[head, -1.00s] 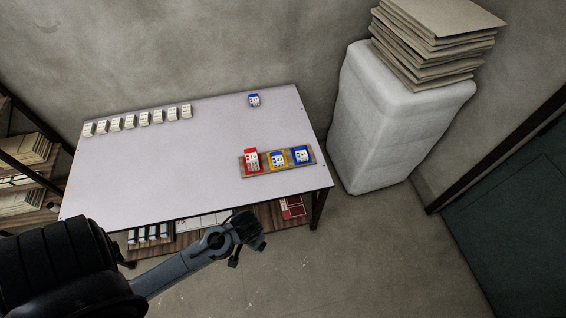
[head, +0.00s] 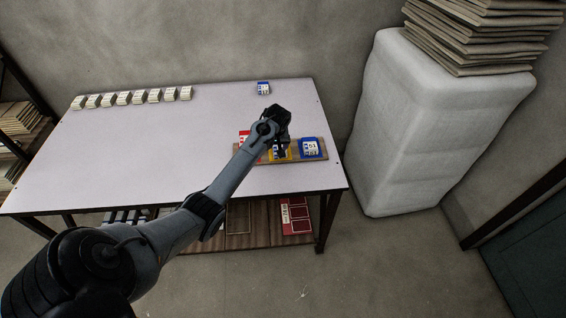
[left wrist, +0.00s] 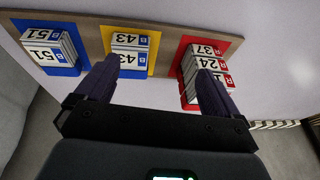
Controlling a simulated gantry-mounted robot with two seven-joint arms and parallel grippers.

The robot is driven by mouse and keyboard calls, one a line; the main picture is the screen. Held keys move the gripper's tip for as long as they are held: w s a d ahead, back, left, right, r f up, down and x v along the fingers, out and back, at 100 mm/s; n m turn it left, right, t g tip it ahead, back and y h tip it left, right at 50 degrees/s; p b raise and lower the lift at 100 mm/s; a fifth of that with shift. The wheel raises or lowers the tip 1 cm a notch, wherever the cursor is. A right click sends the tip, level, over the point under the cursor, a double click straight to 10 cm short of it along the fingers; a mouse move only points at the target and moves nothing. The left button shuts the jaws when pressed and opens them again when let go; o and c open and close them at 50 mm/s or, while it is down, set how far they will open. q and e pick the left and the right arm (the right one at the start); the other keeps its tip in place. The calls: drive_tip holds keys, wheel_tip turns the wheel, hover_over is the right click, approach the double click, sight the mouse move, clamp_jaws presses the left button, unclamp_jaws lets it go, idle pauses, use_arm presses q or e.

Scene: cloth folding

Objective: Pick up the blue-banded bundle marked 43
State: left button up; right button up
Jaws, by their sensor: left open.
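In the left wrist view, a white bundle with a blue band, with 43 showing twice (left wrist: 130,48), sits on the yellow section (left wrist: 108,38) of a wooden tray (left wrist: 88,21). In the head view my left gripper (head: 280,148) is over the tray and hides much of the yellow and red sections. Another blue-coloured bundle (head: 263,88) stands alone at the table's back; its marking is too small to read. My right gripper is not in view.
Bundles marked 51 (left wrist: 46,50) sit on the tray's blue section; bundles marked 37 and 24 (left wrist: 205,60) sit on the red one. A row of pale bundles (head: 124,97) lines the back left of the table (head: 150,150). The table's middle is clear. A wrapped white block stands right.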

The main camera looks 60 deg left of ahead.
use_arm(q)
drive_tip(key=shift+t, duration=0.7)
drive_tip(key=w+b, duration=0.1)
drive_tip(key=w+a+r+b, duration=0.1)
drive_tip(key=w+b, duration=0.1)
drive_tip(key=w, duration=0.1)
drive_tip(key=shift+a+r, duration=0.2)
drive_tip(key=shift+a, duration=0.15)
drive_tip(key=b+x, duration=0.1)
drive_tip(key=x, duration=0.3)
drive_tip(key=shift+b, duration=0.35)
drive_tip(key=x, duration=0.1)
drive_tip(key=b+x, duration=0.1)
drive_tip(key=x, duration=0.1)
drive_tip(key=b+x, duration=0.1)
drive_tip(key=shift+w+d+f, duration=0.25)
drive_tip(key=shift+f, duration=0.1)
drive_tip(key=shift+a+f+b, duration=0.15)
drive_tip(key=shift+f+b, duration=0.2)
drive_tip(key=shift+b, duration=0.05)
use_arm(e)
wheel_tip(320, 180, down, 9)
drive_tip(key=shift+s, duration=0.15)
use_arm(q)
drive_tip(key=shift+c, duration=0.3)
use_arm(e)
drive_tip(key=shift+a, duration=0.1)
